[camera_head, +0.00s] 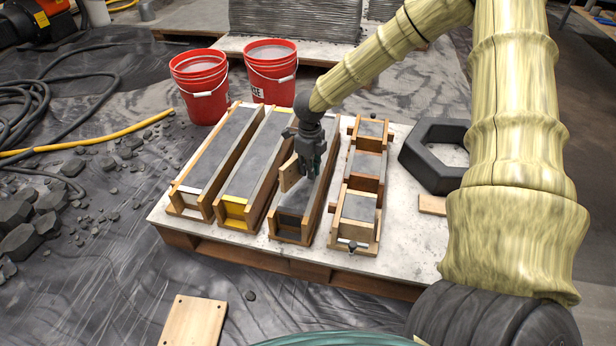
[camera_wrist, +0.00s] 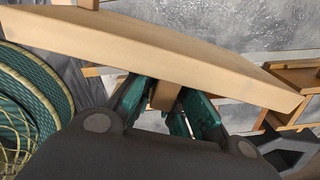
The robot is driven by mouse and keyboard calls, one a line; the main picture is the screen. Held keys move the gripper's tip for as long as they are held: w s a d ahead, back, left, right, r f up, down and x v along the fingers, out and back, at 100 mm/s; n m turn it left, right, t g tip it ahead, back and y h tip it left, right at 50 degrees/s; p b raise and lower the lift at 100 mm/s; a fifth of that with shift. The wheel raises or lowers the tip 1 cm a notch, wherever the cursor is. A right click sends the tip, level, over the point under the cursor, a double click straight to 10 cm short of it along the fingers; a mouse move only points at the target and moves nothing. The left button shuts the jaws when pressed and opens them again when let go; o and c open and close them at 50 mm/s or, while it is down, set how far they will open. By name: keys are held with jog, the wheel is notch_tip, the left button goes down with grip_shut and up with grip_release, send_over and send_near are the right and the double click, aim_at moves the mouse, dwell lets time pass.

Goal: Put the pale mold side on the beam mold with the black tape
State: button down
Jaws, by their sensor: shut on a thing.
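The pale mold side (camera_head: 290,173), a light wood board, is held in my gripper (camera_head: 309,168). In the wrist view the board (camera_wrist: 150,52) spans the frame, with the gripper fingers (camera_wrist: 166,103) closed on a small wooden part of it. The beam mold with the black tape (camera_head: 291,222) is the third long mold from the left, with a dark band at its near end. My gripper and the board are over this mold, toward its left side. I cannot tell whether the board touches it. My gripper hides part of the mold's far half.
Beam molds with white tape (camera_head: 187,199) and yellow tape (camera_head: 234,211) stand to the left. A divided mold (camera_head: 358,207) and a dark hexagonal ring (camera_head: 411,156) are to the right. Two red buckets (camera_head: 200,92) stand behind. A pale board (camera_head: 193,320) lies on the floor in front.

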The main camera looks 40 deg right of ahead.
jog(key=shift+w+d+f, duration=0.1)
jog(key=shift+w+d, duration=0.1)
jog(key=shift+w, duration=0.5)
jog(key=shift+w+f+b, duration=0.1)
jog(key=shift+f+b, duration=1.35)
jog(key=shift+f, duration=0.3)
jog(key=c, duration=1.5)
grip_release()
notch_tip(320, 180, up, 12)
jog(key=p, duration=0.5)
jog(key=shift+d, duration=0.1)
